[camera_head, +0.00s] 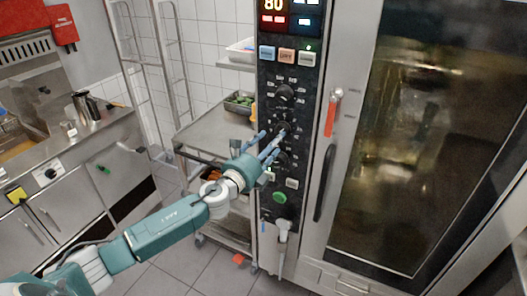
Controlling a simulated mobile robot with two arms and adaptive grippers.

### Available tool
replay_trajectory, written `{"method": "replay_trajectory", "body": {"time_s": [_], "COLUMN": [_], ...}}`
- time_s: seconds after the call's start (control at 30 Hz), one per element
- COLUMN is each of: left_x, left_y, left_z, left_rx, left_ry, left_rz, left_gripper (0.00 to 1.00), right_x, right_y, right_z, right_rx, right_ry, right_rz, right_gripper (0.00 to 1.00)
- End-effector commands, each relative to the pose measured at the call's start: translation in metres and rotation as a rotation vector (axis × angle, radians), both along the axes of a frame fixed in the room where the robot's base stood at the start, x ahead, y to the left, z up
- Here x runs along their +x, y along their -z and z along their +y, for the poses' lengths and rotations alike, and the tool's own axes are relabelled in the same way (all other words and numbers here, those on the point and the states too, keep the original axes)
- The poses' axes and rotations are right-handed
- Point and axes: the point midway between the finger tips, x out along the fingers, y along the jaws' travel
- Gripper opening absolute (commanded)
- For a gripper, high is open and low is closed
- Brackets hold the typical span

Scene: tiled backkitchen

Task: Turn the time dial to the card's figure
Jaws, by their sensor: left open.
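The oven's black control panel (268,118) stands upright in the middle. It carries an upper round dial (285,92) and another dial (283,128) below it, each ringed by small marks too small to read. I cannot tell which is the time dial. My left gripper (274,137) is open, its two blue fingers pointing at the lower dial. The fingertips overlap this dial in the picture; I cannot tell whether they touch it. The gripper hides part of the panel underneath. I cannot make out a card with a readable figure. My right gripper is not in view.
A steel counter (75,140) is farther left. Tiled floor shows between.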

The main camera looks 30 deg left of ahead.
Motion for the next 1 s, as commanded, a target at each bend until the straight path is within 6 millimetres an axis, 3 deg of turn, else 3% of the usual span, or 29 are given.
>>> {"method": "replay_trajectory", "body": {"time_s": [0.13,0.33,0.9,1.0], "left_x": [-0.032,-0.055,-0.060,-0.060], "left_y": [0.002,0.001,0.001,0.010], "left_z": [0.001,0.003,0.003,0.005], "left_rx": [0.001,0.000,0.000,-0.015], "left_ry": [0.004,0.003,0.003,-0.004], "left_rz": [0.002,0.000,-0.002,0.012], "left_gripper": [0.53,0.53,0.53,0.53], "right_x": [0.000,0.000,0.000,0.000], "right_y": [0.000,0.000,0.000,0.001], "right_z": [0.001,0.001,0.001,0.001], "right_rx": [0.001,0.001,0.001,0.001], "right_ry": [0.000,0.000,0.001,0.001], "right_rz": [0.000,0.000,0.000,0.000], "right_gripper": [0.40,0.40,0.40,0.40]}}
